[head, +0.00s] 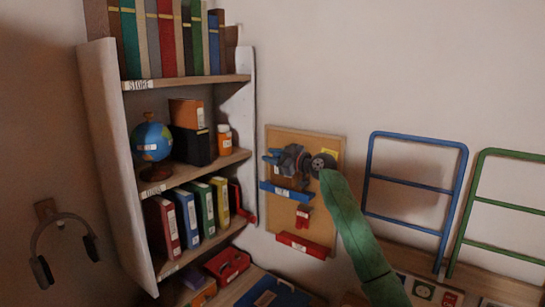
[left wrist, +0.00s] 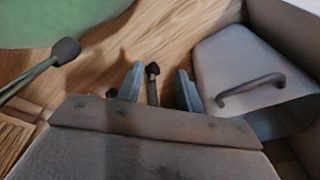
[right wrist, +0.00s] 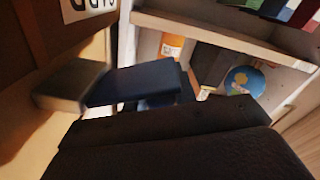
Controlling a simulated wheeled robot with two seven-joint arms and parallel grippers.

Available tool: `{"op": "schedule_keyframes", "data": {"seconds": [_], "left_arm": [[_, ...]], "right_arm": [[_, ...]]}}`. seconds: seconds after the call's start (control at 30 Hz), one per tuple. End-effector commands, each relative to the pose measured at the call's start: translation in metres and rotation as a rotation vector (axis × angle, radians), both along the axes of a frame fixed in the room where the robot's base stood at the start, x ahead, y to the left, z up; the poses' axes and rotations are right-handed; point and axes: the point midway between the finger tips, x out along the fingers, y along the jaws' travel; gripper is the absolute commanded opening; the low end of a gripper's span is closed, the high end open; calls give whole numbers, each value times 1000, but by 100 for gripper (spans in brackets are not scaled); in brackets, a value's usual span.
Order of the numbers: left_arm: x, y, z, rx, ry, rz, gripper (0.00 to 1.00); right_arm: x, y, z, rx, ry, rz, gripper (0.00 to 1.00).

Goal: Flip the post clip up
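A tan board (head: 272,222) hangs on the wall. It carries a blue labelled bar (head: 285,192), a small red clip-like piece (head: 303,215) and a red labelled bar (head: 303,245). I cannot tell which piece is the post clip. My right gripper (head: 271,157) is in front of the board's upper left, above the blue bar. In the right wrist view a blue finger (right wrist: 138,82) shows beside a grey-beige block (right wrist: 72,86); contact and the finger gap are unclear. My left gripper (left wrist: 157,84) is open and empty, over a wooden floor away from the board.
A shelf unit (head: 103,150) with books, a globe (head: 152,142) and binders stands left of the board. Headphones (head: 62,235) hang at the far left. Blue (head: 405,183) and green (head: 500,205) frames stand to the right. A grey chair-like thing (left wrist: 235,65) is near my left gripper.

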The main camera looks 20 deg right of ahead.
Motion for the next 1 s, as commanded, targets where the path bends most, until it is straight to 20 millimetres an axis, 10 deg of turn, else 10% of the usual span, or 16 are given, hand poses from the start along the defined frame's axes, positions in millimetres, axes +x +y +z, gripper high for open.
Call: {"op": "schedule_keyframes", "data": {"seconds": [1.0], "left_arm": [[34,-28,54,-20,41,17,36]], "right_arm": [[2,-2,16,231,180,-1,4]]}}
